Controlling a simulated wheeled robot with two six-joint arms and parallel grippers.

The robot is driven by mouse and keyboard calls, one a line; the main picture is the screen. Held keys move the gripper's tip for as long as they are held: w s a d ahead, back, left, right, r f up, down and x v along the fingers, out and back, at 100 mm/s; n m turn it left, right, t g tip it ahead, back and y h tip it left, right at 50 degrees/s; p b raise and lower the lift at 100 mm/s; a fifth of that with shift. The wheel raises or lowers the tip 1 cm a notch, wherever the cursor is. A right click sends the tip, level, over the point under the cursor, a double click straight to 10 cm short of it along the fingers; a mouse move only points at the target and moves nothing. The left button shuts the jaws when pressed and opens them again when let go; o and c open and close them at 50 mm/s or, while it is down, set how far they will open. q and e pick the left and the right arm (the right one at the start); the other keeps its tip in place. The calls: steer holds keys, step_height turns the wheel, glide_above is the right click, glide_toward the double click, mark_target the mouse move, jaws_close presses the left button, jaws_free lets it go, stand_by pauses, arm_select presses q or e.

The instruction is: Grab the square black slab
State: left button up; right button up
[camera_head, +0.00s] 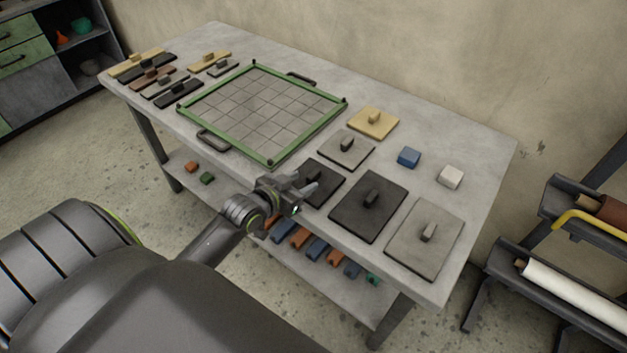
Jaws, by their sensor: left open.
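A small, roughly square black slab (326,173) lies flat near the front edge of the grey table, partly hidden by my left gripper (309,190). The gripper is open, with its fingertips over the slab's near left part; I cannot tell whether they touch it. A larger black slab (358,220) with a dark knob lies to its right and looks longer than wide. My right gripper is not in view.
A grey slab (335,148), a tan slab (385,124) and a large grey slab (414,255) lie nearby. A green-framed grid (222,145) lies to the left. Blue (408,157) and white (450,177) blocks sit behind. Table (470,145) is clear at the back right.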

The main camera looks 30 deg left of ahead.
mark_target(308, 178)
arm_select(q)
steer(key=shift+x, duration=1.95)
steer(key=shift+a, duration=0.1)
jaws_close()
